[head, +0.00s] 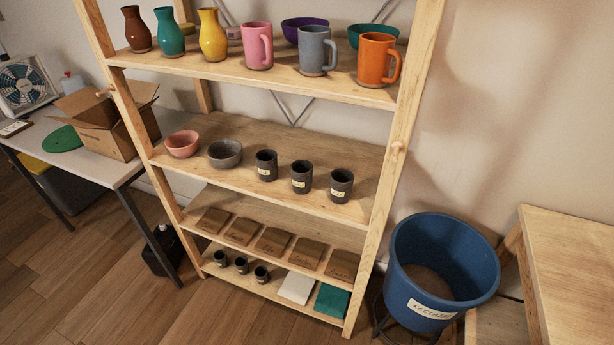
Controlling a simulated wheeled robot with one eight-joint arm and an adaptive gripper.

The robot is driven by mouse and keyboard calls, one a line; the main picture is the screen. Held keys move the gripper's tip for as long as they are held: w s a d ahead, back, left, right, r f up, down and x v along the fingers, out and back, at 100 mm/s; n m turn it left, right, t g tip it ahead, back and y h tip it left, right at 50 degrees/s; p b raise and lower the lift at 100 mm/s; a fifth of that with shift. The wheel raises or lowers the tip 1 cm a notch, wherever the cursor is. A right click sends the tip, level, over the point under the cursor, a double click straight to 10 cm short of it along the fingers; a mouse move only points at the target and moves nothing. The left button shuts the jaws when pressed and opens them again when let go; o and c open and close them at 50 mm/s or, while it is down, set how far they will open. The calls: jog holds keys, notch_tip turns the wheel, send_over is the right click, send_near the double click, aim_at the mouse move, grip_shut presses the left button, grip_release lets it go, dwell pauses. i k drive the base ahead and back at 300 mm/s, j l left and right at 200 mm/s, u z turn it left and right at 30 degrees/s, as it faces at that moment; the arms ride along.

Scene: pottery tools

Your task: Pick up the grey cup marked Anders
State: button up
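Three dark grey cups stand upright in a row on the second shelf: a left cup (266,165), a middle cup (301,177) and a right cup (341,186). I cannot tell which one is marked Anders. A lighter grey mug (314,52) with a handle stands on the top shelf, with no label visible. My gripper is not in view.
A pink bowl (182,144) and a grey bowl (225,153) sit left of the cups. Wooden uprights frame the shelf (330,205). A blue bucket (440,262) stands at the right near a wooden table (575,255). The floor in front is partly clear.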

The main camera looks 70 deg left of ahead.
aim_at(301, 171)
jog(key=u, duration=2.85)
jog(key=i+l, duration=0.1)
